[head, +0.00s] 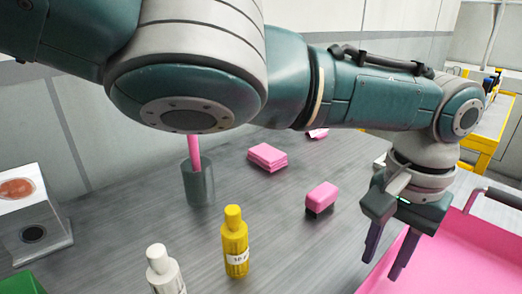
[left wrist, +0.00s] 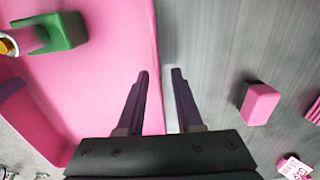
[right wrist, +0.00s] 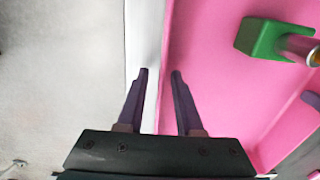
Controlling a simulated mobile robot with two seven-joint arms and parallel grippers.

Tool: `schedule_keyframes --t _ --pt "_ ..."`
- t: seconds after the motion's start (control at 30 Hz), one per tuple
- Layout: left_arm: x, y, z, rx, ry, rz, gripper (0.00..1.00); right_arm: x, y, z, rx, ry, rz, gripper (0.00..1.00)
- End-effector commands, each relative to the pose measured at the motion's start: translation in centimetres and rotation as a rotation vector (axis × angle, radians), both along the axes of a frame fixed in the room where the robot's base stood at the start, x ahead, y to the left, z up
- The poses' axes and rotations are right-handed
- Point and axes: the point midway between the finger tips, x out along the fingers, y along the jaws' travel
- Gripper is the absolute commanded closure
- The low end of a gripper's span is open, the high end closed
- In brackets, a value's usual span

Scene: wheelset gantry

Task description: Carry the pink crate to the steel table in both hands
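The pink crate (head: 445,258) shows at the lower right of the head view, partly cut off, with a dark handle bar at its far side. My left gripper (head: 385,258) is open and empty, pointing down at the crate's left side. A green piece (right wrist: 262,38) lies inside the crate. The right gripper is outside the head view.
The crate is beside a pink block (head: 321,196) on the grey table (head: 285,245). A pink stack (head: 267,157), a grey cup (head: 198,185), a yellow bottle (head: 235,245) and a white bottle (head: 163,270) stand left. A yellow frame (head: 487,140) is behind at right.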

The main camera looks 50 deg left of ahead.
Motion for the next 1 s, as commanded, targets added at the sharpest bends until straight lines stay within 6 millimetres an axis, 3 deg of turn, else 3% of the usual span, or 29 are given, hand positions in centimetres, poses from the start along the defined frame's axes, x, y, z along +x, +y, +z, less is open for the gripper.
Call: schedule_keyframes --t 0.27,0.5,0.7,1.0 --pt "0.1 -0.1 2.2 -0.004 -0.003 -0.002 0.65 0.0 0.1 0.0 0.001 -0.001 0.001 0.65" --pt "0.1 0.0 7.7 -0.002 -0.005 -0.001 0.65 0.0 0.1 0.0 0.002 -0.001 0.001 0.65" --pt "0.1 0.0 11.0 -0.001 -0.003 0.000 0.65 0.0 0.1 0.0 0.002 -0.001 0.001 0.65" --pt "0.0 0.0 12.1 0.001 0.001 0.000 0.65 0.1 0.1 1.3 0.004 -0.002 0.003 0.65"
